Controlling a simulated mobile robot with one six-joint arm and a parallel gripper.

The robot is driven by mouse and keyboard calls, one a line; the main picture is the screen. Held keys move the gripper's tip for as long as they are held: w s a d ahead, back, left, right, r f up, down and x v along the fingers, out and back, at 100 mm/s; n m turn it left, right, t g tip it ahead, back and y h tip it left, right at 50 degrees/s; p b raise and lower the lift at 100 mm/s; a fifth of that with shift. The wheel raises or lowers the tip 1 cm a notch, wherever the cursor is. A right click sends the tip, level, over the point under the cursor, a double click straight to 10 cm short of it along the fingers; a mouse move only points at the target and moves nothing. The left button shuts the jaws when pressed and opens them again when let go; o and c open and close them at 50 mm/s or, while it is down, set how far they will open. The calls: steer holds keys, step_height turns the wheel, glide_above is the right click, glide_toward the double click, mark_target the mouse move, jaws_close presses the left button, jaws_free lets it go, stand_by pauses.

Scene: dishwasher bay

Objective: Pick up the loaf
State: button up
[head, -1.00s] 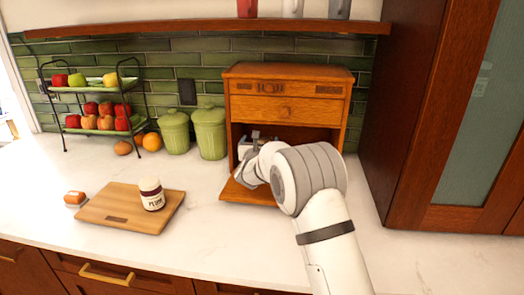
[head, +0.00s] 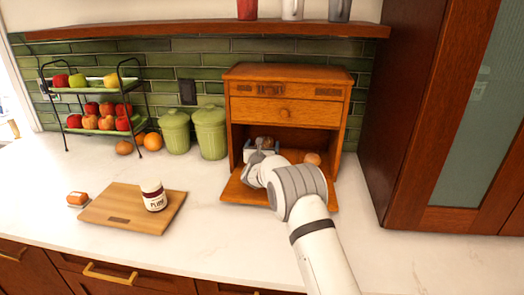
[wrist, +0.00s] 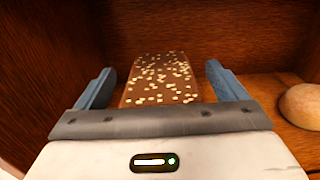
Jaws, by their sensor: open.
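The loaf (wrist: 160,80) is brown with pale flecks on top. In the wrist view it lies inside the wooden bread box, between the two fingers of my gripper (wrist: 162,88). The fingers are open, with a gap on each side of the loaf. In the head view my gripper (head: 262,150) reaches into the open lower compartment of the bread box (head: 285,112). There the loaf is mostly hidden behind my gripper, and I cannot make it out clearly.
A round bun (wrist: 302,105) lies right of my gripper inside the box; it also shows in the head view (head: 312,159). The cutting board (head: 118,215) with a jar (head: 153,196) is at the left. Green canisters (head: 210,133) stand beside the box.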

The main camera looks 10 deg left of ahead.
steer(key=shift+w, duration=0.15)
steer(key=shift+c, duration=0.3)
steer(key=c, duration=1.1)
steer(key=shift+c, duration=0.5)
steer(key=shift+r, duration=0.15)
